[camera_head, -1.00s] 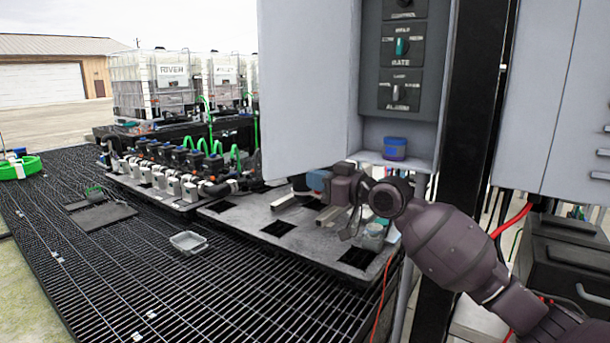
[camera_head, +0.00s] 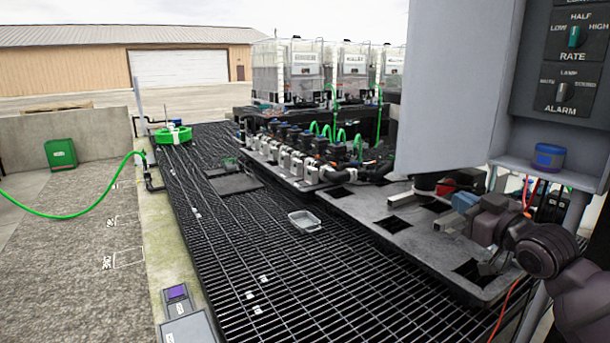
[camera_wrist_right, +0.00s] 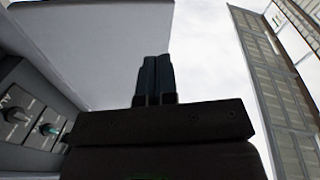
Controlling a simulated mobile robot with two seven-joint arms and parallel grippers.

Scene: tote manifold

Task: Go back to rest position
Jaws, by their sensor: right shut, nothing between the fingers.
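My right arm comes in from the right edge of the head view, with its wrist just below the grey control cabinet (camera_head: 455,85). My right gripper (camera_head: 462,203) is beside the cabinet's lower part, above the grey platform (camera_head: 400,237); its fingertips are small and hard to make out there. In the right wrist view the two dark fingers (camera_wrist_right: 154,80) are together with nothing between them, and the cabinet (camera_wrist_right: 100,45) is behind and to the left of them. My left gripper is not in view.
The cabinet panel carries a RATE knob (camera_head: 575,37) and an ALARM knob (camera_head: 563,92). A blue jar (camera_head: 548,157) stands on its ledge. Pumps and valves (camera_head: 300,150) line the platform behind. A clear tray (camera_head: 304,221) lies on the open black grating (camera_head: 270,270). White totes (camera_head: 287,70) stand at the back.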

